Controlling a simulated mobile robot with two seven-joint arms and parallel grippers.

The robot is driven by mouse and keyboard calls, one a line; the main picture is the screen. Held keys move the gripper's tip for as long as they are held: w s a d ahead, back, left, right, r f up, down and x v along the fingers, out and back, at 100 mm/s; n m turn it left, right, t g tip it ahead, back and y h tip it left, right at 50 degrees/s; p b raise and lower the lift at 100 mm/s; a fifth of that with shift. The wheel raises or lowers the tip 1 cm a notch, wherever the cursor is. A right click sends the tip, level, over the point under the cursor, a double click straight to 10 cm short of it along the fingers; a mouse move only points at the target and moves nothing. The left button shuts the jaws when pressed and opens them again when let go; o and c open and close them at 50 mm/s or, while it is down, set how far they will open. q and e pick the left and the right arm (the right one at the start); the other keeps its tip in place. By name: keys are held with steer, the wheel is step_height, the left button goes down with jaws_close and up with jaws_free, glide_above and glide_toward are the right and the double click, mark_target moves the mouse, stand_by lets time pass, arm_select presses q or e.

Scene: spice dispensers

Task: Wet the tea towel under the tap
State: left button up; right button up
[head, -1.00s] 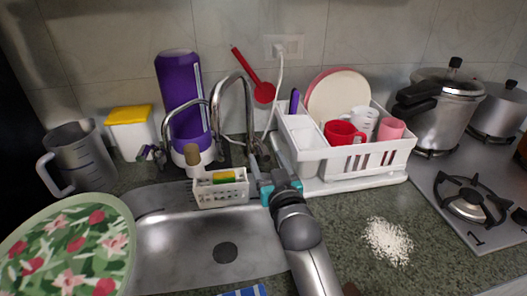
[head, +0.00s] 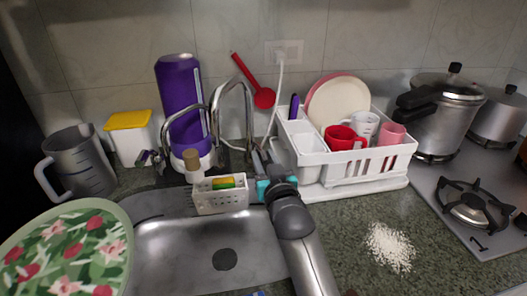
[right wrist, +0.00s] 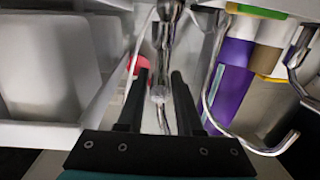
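A chrome tap (head: 231,100) curves up behind the metal sink (head: 175,250). Only a small blue patch (head: 259,293) shows at the bottom edge of the head view; it may be the tea towel, and most of it is hidden. My right gripper (head: 261,158) reaches over the back right of the sink, by the tap's base. In the right wrist view my right gripper (right wrist: 160,75) has its two dark fingers apart, with a chrome tap part (right wrist: 160,88) between or just beyond them. I cannot tell whether they touch it. My left gripper is out of view.
A white sponge caddy (head: 222,198) hangs at the sink's back, close to my right gripper. A white dish rack (head: 345,172) stands to the right. A floral round tray (head: 65,250) covers the left front. White grains (head: 389,248) lie on the right counter.

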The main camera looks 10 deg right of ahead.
steer(key=c, duration=0.3)
steer(key=shift+w+r+p, duration=0.15)
steer(key=shift+r+p, duration=0.65)
steer(key=shift+p, duration=0.05)
steer(key=shift+c, duration=0.2)
steer(key=o, duration=1.1)
steer(key=shift+f, duration=0.1)
steer(key=shift+s+d+p, duration=0.2)
steer(key=shift+s+p, duration=2.2)
steer(key=shift+s, duration=1.15)
